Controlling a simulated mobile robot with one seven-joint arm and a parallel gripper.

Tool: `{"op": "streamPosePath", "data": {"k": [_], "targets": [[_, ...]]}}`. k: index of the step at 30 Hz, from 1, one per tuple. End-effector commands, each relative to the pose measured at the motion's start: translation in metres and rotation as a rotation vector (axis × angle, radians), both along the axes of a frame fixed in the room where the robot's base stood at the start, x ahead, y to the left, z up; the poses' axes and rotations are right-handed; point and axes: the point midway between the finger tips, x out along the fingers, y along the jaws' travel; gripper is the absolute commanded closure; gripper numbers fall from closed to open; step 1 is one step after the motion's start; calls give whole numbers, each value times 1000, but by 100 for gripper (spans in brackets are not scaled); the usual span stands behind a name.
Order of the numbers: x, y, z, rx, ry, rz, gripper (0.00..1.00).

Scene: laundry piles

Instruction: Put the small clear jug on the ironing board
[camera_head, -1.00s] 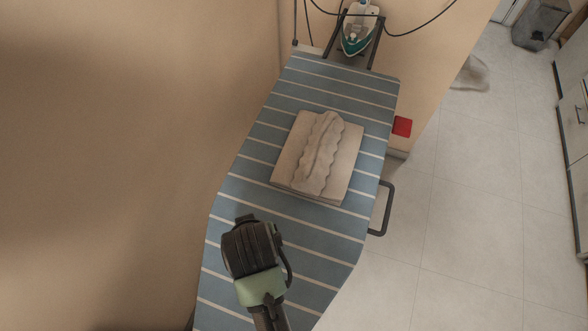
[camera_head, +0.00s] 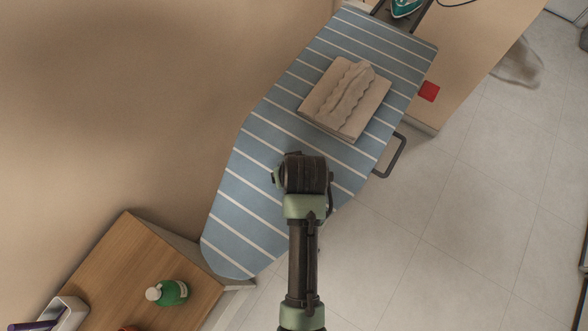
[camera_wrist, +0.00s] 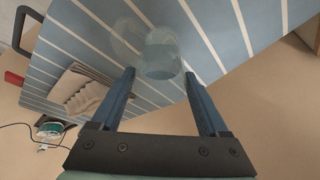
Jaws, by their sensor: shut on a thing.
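The small clear jug (camera_wrist: 160,55) shows in the wrist view as a faint, see-through shape between the tips of my two dark blue fingers. My gripper (camera_wrist: 159,76) is shut on it. Behind the jug is the blue, white-striped ironing board (camera_wrist: 225,25). In the head view my gripper (camera_head: 303,176) is over the middle part of the ironing board (camera_head: 232,205); its body hides the fingers and the jug. I cannot tell whether the jug touches the board.
A folded beige cloth stack (camera_head: 345,98) lies on the board beyond my gripper. A green iron (camera_head: 406,7) stands at the far end. A wooden cabinet top (camera_head: 125,265) at lower left holds a green bottle (camera_head: 170,293). The board's near end is clear.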

Motion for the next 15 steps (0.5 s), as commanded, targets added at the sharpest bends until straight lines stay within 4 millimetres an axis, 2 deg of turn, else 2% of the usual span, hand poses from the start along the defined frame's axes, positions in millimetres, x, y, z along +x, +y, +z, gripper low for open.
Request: {"op": "streamPosePath", "data": {"k": [3,6,15], "targets": [[-1,0,-18,1,4,-1,77],[-1,0,-27,1,2,-1,77],[-1,0,-30,0,1,-1,77]]}}
